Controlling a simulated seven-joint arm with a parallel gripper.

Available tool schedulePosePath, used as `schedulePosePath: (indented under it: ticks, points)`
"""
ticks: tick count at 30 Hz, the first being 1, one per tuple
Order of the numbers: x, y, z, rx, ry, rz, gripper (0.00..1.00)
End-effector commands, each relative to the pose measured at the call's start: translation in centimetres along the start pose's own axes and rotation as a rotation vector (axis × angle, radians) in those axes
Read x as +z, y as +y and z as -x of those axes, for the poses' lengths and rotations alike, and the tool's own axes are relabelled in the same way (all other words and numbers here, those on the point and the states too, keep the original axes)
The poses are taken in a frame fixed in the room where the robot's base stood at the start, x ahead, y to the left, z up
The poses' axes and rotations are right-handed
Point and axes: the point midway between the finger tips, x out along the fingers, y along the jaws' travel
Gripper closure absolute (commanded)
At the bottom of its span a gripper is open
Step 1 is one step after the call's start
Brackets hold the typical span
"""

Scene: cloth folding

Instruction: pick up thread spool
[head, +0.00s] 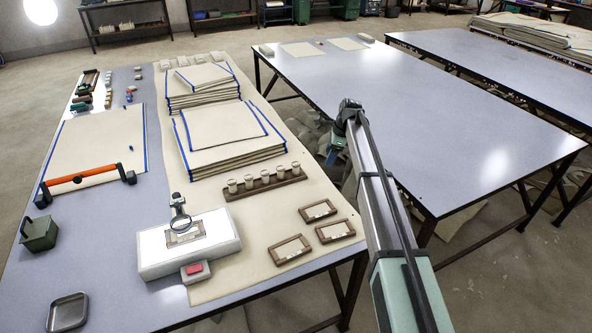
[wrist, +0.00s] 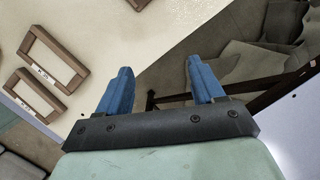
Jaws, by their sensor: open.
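Several small pale cylinders stand upright in a row on a dark wooden rack (head: 237,193) on the left table in the head view. They may be thread spools (head: 265,178), but they are too small to be sure. My gripper (wrist: 159,68) is open and empty in the wrist view, its two blue fingers apart. In the head view its end (head: 335,152) shows partly behind my arm, to the right of the rack, near the left table's right edge. No spool shows in the wrist view.
Folded cloth stacks (head: 232,143) lie behind the rack. The right table's (head: 450,110) middle is clear.

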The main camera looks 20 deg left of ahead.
Motion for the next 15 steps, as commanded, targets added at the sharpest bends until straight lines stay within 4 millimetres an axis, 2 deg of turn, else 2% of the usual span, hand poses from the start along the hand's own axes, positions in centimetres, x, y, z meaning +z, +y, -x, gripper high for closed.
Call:
schedulePosePath:
  ticks: [1, 3, 6, 11, 15]
  points:
    - [2.4, -0.1, 1.2, -0.003, -0.026, -0.016, 0.33]
    - [5.1, 0.2, 2.4, 0.005, -0.063, -0.040, 0.33]
    - [7.9, 0.9, 3.4, 0.023, -0.105, -0.065, 0.33]
    - [9.3, 1.3, 3.6, 0.036, -0.128, -0.079, 0.33]
    - [9.5, 1.4, 2.2, 0.038, -0.128, -0.078, 0.33]
